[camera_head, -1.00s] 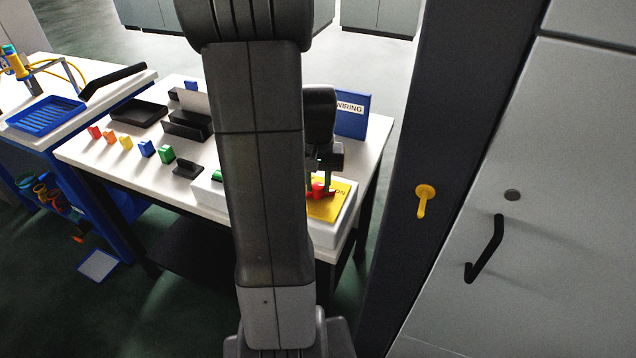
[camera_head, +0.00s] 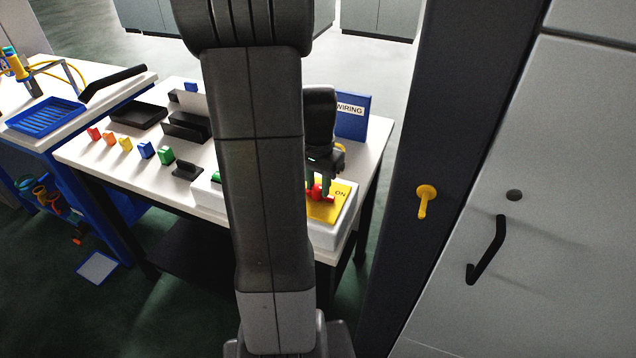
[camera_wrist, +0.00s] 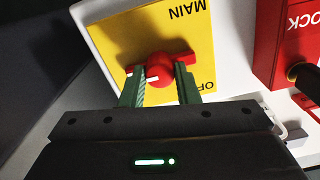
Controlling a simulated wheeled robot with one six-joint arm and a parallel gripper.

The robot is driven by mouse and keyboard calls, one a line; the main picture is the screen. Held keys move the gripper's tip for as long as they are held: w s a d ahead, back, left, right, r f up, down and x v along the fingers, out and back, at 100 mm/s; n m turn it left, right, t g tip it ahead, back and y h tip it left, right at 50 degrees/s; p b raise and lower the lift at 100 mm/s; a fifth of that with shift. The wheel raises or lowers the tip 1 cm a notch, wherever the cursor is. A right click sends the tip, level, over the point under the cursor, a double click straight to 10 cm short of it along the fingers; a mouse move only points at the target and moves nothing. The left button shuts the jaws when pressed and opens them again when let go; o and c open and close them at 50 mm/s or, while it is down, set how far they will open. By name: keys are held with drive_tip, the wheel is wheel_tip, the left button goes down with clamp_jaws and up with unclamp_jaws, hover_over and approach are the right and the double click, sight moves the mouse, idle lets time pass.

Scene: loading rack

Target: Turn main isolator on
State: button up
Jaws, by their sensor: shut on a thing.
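The main isolator is a red rotary knob (camera_head: 317,194) on a yellow plate (camera_head: 325,211), set on a white box (camera_head: 334,237). The letters "ON" show on the plate's right side in the head view. In the wrist view the plate (camera_wrist: 120,35) reads "MAIN" and partly "OFF", upside down. There the knob (camera_wrist: 172,69) has a crosswise bar, slightly tilted, with a white mark at its left end. My gripper (camera_wrist: 161,78) is shut on the knob, with a green finger on either side. My arm hides the left part of the box in the head view.
A red block lettered "LOCK" (camera_wrist: 292,45) stands beside the plate. A blue "WIRING" panel (camera_head: 352,118) stands behind the box. Coloured blocks and black trays lie on the table to the left. A dark post (camera_head: 415,150) and grey cabinet rise on the right.

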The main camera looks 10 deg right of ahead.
sight(318, 187)
idle(0.3)
drive_tip(key=o, duration=1)
drive_tip(key=shift+c, duration=0.2)
wheel_tip(318, 187, up, 14)
drive_tip(key=shift+f, duration=0.15)
wheel_tip(318, 187, down, 14)
drive_tip(key=shift+r, duration=0.1)
drive_tip(key=shift+r, duration=0.1)
idle(0.3)
